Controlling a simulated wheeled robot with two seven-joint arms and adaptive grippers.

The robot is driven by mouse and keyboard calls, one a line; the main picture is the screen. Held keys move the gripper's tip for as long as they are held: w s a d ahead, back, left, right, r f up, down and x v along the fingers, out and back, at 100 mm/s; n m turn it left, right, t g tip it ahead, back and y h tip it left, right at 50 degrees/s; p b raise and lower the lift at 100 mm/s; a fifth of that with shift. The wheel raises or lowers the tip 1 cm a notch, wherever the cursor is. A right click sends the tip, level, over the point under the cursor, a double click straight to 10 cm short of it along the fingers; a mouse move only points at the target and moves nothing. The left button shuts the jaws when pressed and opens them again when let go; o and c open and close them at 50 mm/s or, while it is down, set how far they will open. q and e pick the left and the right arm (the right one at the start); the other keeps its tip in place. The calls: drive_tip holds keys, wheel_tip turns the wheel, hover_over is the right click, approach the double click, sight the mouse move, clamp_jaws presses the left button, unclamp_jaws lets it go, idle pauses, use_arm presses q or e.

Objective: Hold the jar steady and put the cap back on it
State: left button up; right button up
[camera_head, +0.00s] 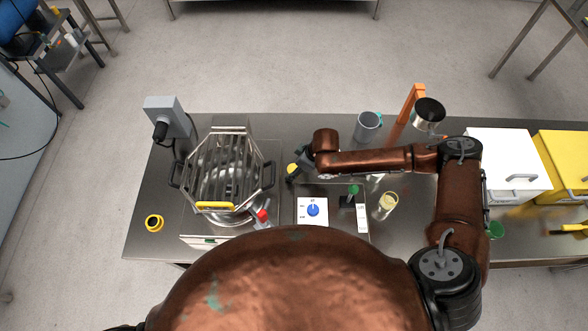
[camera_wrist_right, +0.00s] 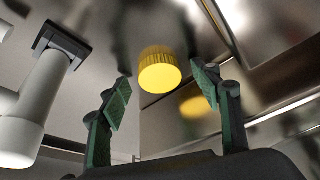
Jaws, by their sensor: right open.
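A yellow cap (camera_head: 292,169) sits on the steel worktop right of the mixer, partly covered by my right gripper. In the right wrist view the same round yellow cap (camera_wrist_right: 160,74) with ribbed sides lies between and beyond the fingertips, not touched. My right gripper (camera_head: 298,170) is open; its green-padded fingers (camera_wrist_right: 165,95) stand apart with nothing between them. A small pale jar with yellowish contents (camera_head: 387,203) stands on the worktop right of the control panel, below my right forearm; it looks uncapped, though small. My left gripper is not in view.
A caged mixer (camera_head: 215,206) stands left of the gripper. A blue-knobbed panel (camera_head: 313,209) is in front. A grey jug (camera_head: 368,125), orange stand (camera_head: 406,112), white box (camera_head: 508,160) and yellow box (camera_head: 565,160) are behind or right.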

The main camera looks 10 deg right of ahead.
sight(291, 167)
drive_tip(key=c, duration=0.9)
drive_tip(key=shift+r, duration=0.45)
wheel_tip(291, 167, up, 2)
drive_tip(key=shift+r, duration=0.2)
drive_tip(key=s+d+r, duration=0.1)
drive_tip(key=s+r, duration=0.2)
drive_tip(key=s, duration=0.1)
drive_tip(key=s+d+r, duration=0.1)
drive_tip(key=s+r, duration=0.2)
drive_tip(key=s, duration=0.1)
drive_tip(key=s+d+r, duration=0.1)
drive_tip(key=s+r, duration=0.2)
drive_tip(key=s, duration=0.1)
drive_tip(key=shift+s+r+p, duration=0.1)
drive_tip(key=shift+s+p, duration=0.05)
drive_tip(key=shift+p, duration=0.2)
drive_tip(key=shift+s+d+r+p, duration=0.15)
drive_tip(key=shift+s+r+p, duration=0.15)
drive_tip(key=shift+s+p, duration=0.2)
drive_tip(key=shift+s, duration=0.2)
